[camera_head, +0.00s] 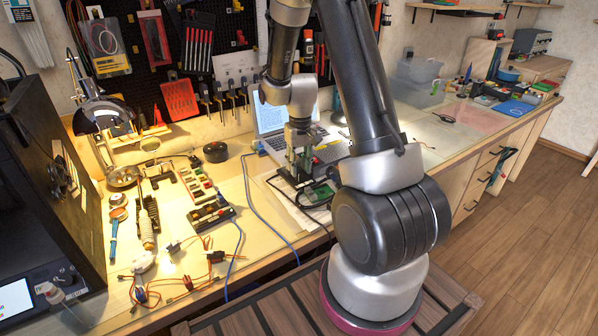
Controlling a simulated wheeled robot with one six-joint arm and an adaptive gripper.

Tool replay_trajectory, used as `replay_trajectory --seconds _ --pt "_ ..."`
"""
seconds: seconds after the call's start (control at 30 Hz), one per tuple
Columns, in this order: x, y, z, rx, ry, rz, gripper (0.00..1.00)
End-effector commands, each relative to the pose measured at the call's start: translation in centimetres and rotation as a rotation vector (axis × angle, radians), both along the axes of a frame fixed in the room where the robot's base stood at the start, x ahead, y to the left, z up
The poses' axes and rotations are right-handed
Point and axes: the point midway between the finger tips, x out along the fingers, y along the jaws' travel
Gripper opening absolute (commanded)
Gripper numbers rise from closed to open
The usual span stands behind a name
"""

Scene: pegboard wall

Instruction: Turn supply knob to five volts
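My gripper (297,172) points down over the workbench, in front of the laptop. It is small in view and blends with the things around it, so I cannot tell whether its fingers are open or shut. A green circuit board (316,194) lies just below and to the right of it. A grey box with small front details (532,42), which looks like a bench instrument, stands far away at the back right. A dark module with coloured parts (211,214) lies left of my gripper. No supply knob or voltage marking can be made out.
The open laptop (272,118) stands behind my gripper. Blue cables (262,212) and loose wired parts (188,268) lie on the workbench (175,215). A black machine (50,170) stands at the left. A desk lamp (103,115) stands at the back left, before the pegboard.

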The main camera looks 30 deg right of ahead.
Motion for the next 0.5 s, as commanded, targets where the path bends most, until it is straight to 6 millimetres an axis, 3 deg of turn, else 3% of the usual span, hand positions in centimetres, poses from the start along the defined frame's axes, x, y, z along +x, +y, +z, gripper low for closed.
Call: replay_trajectory --seconds 0.2,0.5 --pt "0.0 0.1 -2.6 0.000 0.001 -0.001 0.32" --pt "0.0 0.1 -3.0 0.000 -0.001 -0.001 0.32"
